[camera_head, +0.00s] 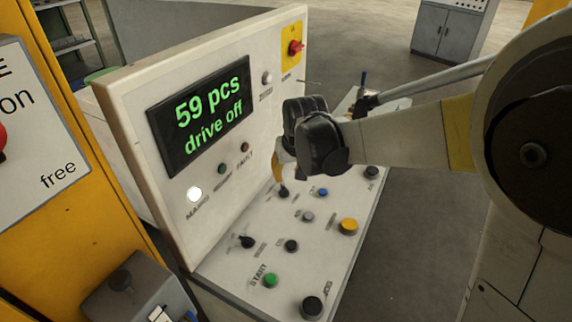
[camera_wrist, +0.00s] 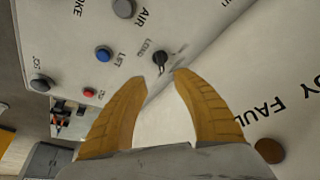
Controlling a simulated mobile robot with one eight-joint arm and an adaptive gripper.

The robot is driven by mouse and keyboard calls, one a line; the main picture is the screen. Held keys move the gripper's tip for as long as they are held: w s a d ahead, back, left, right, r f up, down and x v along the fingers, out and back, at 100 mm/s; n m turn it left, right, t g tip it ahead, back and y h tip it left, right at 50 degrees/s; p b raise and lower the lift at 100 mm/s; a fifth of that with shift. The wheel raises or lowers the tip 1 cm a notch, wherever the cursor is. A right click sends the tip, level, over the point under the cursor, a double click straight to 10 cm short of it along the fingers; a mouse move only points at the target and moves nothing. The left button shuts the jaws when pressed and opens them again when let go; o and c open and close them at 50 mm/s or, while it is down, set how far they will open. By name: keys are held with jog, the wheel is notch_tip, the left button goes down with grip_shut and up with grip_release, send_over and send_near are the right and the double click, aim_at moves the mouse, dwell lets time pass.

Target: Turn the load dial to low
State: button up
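The load dial (camera_wrist: 160,58) is a small black knob on the white panel, with its label beside it in the wrist view. Nothing is held. In the head view my gripper (camera_head: 281,177) reaches down over the sloped desk, and a black knob (camera_head: 284,191), apparently the load dial, shows just below the fingers. Whether they touch it is unclear.
The blue lift button (camera_wrist: 103,53) and a red button (camera_wrist: 89,92) are near the dial. The upright panel with the display (camera_head: 200,112), reading "59 pcs drive off", stands close to my gripper. A yellow button (camera_head: 348,226) and green start button (camera_head: 271,280) sit lower down.

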aim_at(284, 189)
jog(key=b+x, duration=0.3)
jog(key=x, duration=0.7)
jog(key=shift+f, duration=0.1)
grip_shut()
